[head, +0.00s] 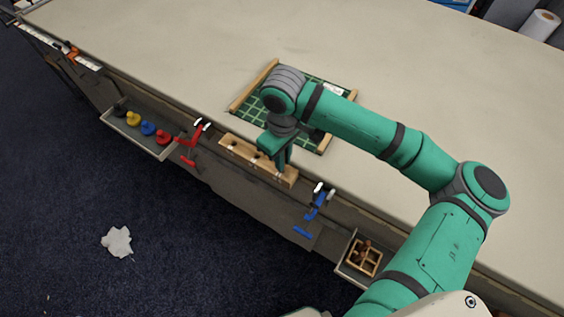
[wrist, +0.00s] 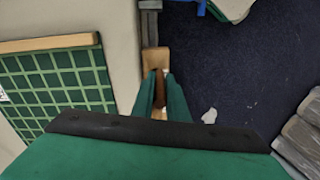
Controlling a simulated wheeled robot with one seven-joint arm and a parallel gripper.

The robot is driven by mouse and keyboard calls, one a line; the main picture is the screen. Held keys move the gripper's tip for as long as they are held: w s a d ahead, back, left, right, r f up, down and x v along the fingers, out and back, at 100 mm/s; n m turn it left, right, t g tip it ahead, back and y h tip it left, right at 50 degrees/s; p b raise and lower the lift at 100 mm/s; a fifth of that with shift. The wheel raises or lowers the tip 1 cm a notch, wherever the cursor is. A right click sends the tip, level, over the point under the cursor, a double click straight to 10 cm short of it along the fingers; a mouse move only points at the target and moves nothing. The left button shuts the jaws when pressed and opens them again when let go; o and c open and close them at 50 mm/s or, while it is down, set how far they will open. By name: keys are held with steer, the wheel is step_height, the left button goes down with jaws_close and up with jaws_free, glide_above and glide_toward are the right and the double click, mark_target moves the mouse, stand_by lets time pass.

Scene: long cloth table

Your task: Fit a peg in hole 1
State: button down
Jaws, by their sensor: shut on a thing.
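The wooden block (head: 240,153) with holes and small white labels is fixed along the table's front edge. In the wrist view its near end (wrist: 156,56) shows just beyond my fingers. My gripper (head: 282,166) is over the right part of the block, pointing down. In the wrist view my gripper (wrist: 160,100) is shut on a brown peg (wrist: 159,90). The fingers hide most of the peg and the part of the block below. I cannot tell whether the peg's lower end is in a hole or above it, and the label numbers are too small to read.
A divided wooden box (head: 362,258) with pegs hangs at the front right. A blue clamp (head: 316,204) and a red clamp (head: 190,146) grip the table edge beside the block. A green grid mat (head: 252,105) lies behind. The tabletop's left is clear.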

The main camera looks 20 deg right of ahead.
steer(key=shift+w+f, duration=0.3)
steer(key=shift+f, duration=0.05)
steer(key=shift+w+d+f, duration=0.1)
steer(key=shift+w+f, duration=0.05)
steer(key=shift+f, duration=0.8)
steer(key=shift+w+f, duration=0.1)
steer(key=shift+f, duration=0.8)
steer(key=c, duration=2)
jaws_free()
step_height(320, 180, up, 12)
steer(key=shift+r, duration=0.1)
